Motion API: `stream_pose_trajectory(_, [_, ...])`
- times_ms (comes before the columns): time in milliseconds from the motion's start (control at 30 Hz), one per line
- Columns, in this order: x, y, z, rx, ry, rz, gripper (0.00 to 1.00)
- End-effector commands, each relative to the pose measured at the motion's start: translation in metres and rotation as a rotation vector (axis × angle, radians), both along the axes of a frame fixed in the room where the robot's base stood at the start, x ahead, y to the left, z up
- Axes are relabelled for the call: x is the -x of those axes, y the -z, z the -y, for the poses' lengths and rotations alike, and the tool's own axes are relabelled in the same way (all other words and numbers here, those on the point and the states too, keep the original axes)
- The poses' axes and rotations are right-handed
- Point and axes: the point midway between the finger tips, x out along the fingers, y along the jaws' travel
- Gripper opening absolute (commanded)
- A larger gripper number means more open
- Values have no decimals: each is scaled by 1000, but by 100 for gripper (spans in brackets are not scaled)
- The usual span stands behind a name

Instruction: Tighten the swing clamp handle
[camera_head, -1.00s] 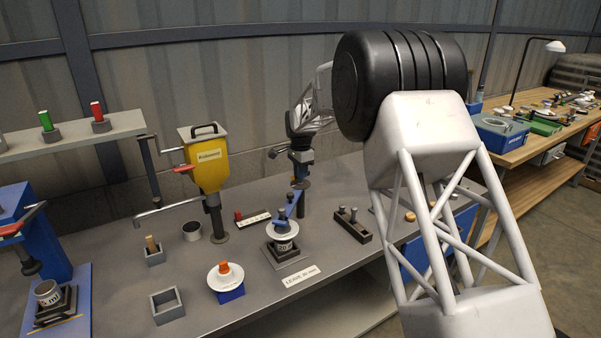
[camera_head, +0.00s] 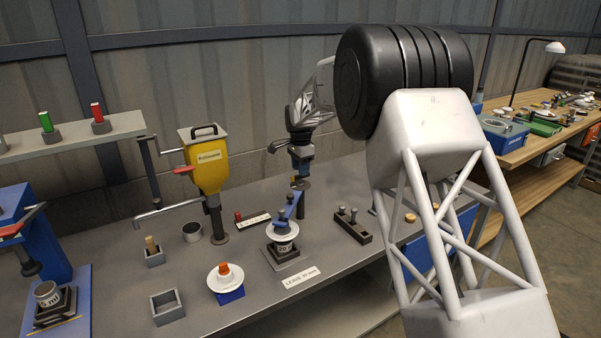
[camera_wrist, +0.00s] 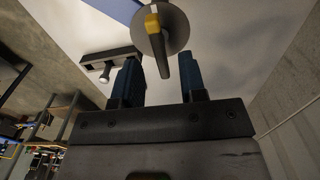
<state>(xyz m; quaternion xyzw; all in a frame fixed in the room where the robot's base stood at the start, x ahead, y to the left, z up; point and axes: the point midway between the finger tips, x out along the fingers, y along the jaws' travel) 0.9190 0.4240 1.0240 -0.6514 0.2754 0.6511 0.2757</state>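The swing clamp has a dark post (camera_head: 302,204) with a round grey top and a blue arm (camera_head: 290,208) reaching over a white insulator stack (camera_head: 284,232). Its handle (camera_wrist: 156,36), yellow at one end and dark at the other, lies across the round top (camera_wrist: 174,22) in the wrist view. My gripper (camera_wrist: 160,66) is open, with two blue fingers. The dark end of the handle shows between the fingertips in the wrist view, with gaps on both sides. In the head view my gripper (camera_head: 302,172) points down just above the post; contact cannot be told.
A yellow dispenser (camera_head: 207,165) stands to the left. A dark block with two pegs (camera_head: 352,225) is right of the clamp. A white sign (camera_head: 300,277) lies in front. A white disc on a blue block (camera_head: 227,284) and a grey square holder (camera_head: 167,307) are front left.

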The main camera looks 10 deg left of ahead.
Motion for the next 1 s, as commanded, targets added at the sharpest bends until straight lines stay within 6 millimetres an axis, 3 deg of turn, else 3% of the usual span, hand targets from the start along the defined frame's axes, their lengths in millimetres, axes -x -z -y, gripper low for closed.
stream_pose_trajectory(400, [0, -48, 0, 0, 0, 0, 38])
stream_pose_trajectory(1000, [1, -58, 3, -1, -2, 1, 38])
